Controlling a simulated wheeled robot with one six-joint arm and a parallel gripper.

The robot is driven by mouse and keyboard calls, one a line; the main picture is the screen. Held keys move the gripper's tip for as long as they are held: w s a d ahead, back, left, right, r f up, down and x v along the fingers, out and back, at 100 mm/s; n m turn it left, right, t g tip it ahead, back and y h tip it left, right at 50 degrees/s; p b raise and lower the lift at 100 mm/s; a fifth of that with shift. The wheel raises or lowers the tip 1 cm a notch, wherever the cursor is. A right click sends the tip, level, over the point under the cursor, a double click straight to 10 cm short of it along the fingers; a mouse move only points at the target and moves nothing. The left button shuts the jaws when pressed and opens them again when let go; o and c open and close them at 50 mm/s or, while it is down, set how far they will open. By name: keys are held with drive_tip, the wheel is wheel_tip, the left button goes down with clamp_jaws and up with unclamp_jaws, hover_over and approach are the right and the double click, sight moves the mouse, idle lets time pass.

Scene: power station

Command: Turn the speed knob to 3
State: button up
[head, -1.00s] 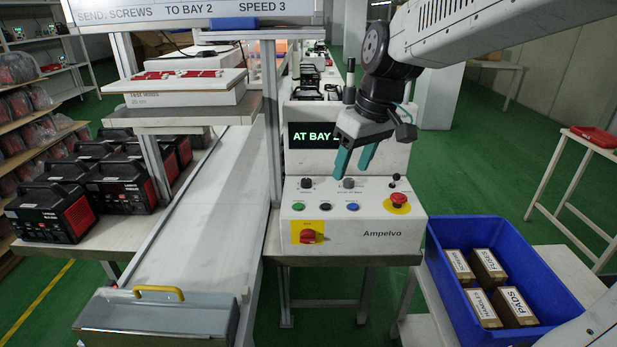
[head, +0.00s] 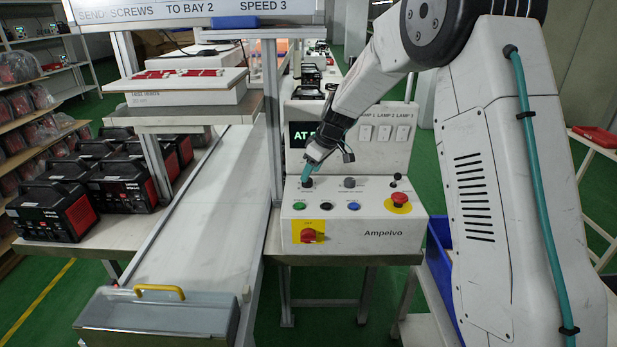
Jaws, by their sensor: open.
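The white control box (head: 365,242), marked Ampelvo, stands on a bench in the middle of the head view. A dark knob (head: 307,183) is at the left of its upper row, and another dark knob (head: 349,183) is to its right. The labels under both are too small to read. My gripper (head: 308,176) points down with its teal fingers at the left knob. The fingers overlap the knob in the picture, and I cannot tell whether they touch it. A sign (head: 200,12) above reads SEND SCREWS TO BAY 2 SPEED 3.
A red mushroom button (head: 400,199), several small buttons and a red rotary switch (head: 309,235) sit on the same panel. My arm partly covers the display (head: 297,134) and the blue crate (head: 437,262). A conveyor (head: 205,215) runs at the left.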

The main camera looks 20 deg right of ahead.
sight(309, 180)
drive_tip(key=shift+x, duration=1.6)
drive_tip(key=c, duration=1)
drive_tip(key=shift+o, duration=0.2)
drive_tip(key=shift+m, duration=0.4)
drive_tip(key=m+h, duration=0.1)
drive_tip(key=m, duration=0.1)
drive_tip(key=m+t, duration=0.1)
drive_tip(key=m, duration=0.1)
drive_tip(key=shift+s+a+m+h, duration=0.1)
drive_tip(key=shift+a+m+h, duration=0.05)
drive_tip(key=shift+m+h, duration=0.25)
drive_tip(key=m+h, duration=0.2)
drive_tip(key=m, duration=0.3)
drive_tip(key=shift+a+m, duration=0.15)
drive_tip(key=shift+m, duration=0.25)
drive_tip(key=shift+m+h, duration=0.3)
